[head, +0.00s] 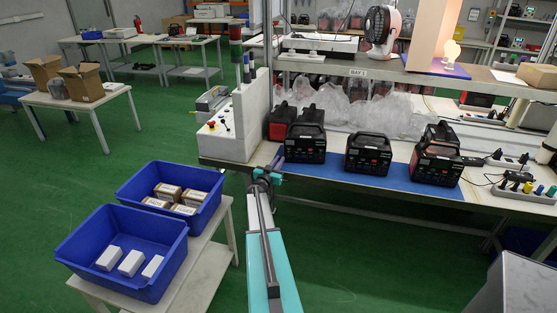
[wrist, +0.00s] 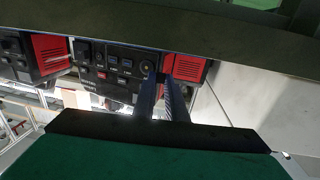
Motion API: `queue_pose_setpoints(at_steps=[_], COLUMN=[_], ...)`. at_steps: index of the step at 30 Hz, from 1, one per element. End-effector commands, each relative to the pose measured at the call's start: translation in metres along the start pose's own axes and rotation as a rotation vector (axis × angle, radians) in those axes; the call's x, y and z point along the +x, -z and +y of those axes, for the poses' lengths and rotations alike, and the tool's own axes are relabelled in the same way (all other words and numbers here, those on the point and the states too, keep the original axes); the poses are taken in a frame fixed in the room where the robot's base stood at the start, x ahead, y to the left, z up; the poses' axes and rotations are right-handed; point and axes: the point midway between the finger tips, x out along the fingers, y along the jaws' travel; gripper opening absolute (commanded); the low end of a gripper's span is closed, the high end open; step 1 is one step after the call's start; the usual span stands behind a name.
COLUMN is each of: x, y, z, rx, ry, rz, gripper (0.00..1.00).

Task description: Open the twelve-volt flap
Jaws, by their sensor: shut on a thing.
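The leftmost power station (head: 305,144) on the blue mat is black, with a handle on top and a dark front panel. My arm reaches up to its left front corner, where my gripper (head: 281,157) is small and partly hidden. In the wrist view the station's panel (wrist: 112,62) shows buttons, a round socket and a red side section. My gripper (wrist: 161,80) has its two dark fingers close together at the panel, beside the round socket. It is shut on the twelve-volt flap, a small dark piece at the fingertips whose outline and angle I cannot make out.
More power stations (head: 368,153) stand to the right on the blue mat (head: 330,174). A red and black unit (head: 281,122) is close behind left, next to a white control box (head: 232,125). Blue bins (head: 122,230) stand at lower left. A shelf (head: 400,72) overhangs the bench.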

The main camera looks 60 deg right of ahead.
Motion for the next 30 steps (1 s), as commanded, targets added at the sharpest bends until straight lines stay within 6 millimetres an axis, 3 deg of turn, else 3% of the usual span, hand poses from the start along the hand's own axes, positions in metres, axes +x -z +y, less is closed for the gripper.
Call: queue_pose_setpoints(at_steps=[30], x=[0.007], y=[0.000], z=[-0.014], rx=[0.001], ry=[-0.272], rz=[0.002], gripper=[0.00])
